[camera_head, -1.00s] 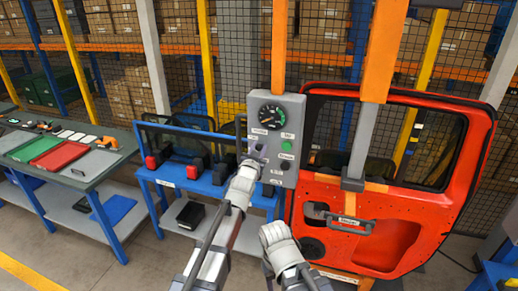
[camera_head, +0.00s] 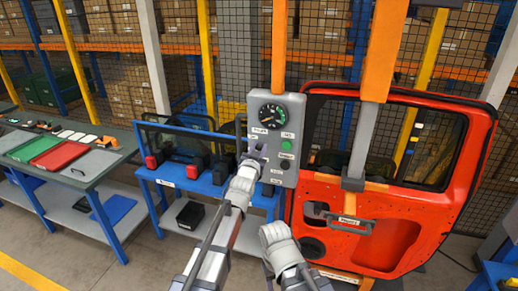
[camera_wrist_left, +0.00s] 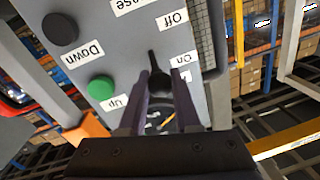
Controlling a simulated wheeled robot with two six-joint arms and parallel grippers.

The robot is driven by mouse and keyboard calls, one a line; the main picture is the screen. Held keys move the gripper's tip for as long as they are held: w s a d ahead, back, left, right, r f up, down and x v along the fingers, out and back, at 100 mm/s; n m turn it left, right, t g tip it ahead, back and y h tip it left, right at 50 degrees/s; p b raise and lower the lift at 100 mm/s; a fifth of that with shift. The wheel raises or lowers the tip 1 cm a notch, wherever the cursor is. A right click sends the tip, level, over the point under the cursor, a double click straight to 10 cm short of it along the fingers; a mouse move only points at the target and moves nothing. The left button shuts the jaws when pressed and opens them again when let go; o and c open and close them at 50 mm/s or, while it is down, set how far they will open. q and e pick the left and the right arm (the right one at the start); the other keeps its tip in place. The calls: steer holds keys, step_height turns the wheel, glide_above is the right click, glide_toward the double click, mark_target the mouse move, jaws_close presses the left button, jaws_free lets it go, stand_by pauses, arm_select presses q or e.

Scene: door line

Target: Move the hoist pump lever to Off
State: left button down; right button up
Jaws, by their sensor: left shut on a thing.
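The hoist pump lever (camera_wrist_left: 153,62) is a small black handle on the grey control panel (camera_wrist_left: 112,35), which appears upside down in the left wrist view. The lever stands between the "Off" label (camera_wrist_left: 173,18) and the "On" label (camera_wrist_left: 183,60), and its thin tip points up in that picture. My left gripper (camera_wrist_left: 160,86) is shut on the lever, one dark finger on each side. In the head view the left gripper (camera_head: 256,150) is at the left side of the panel (camera_head: 271,182), below the gauge, and hides the lever. My right gripper does not show; only part of that arm does.
A green button (camera_wrist_left: 101,88) and a black button (camera_wrist_left: 60,28) sit beside the lever on the panel. A red car door (camera_head: 455,205) hangs just right of the panel. A blue rack (camera_head: 208,188) with dark parts stands behind on the left. A workbench (camera_head: 93,165) is further left.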

arm_select(q)
step_height(320, 180, down, 5)
steer(key=t+b, duration=0.4)
steer(key=b, duration=0.5)
steer(key=n+t+b, duration=0.1)
steer(key=t+b, duration=0.3)
steer(key=b, duration=0.6)
steer(key=shift+t+h, duration=0.3)
steer(key=shift+f+n+t+b, duration=0.1)
steer(key=shift+n+t+b, duration=0.45)
steer(key=shift+b, duration=0.6)
steer(key=c, duration=0.6)
jaws_free()
steer(key=b+v, duration=0.6)
steer(key=v, duration=0.1)
steer(key=shift+s+f, duration=0.15)
steer(key=shift+f, duration=0.2)
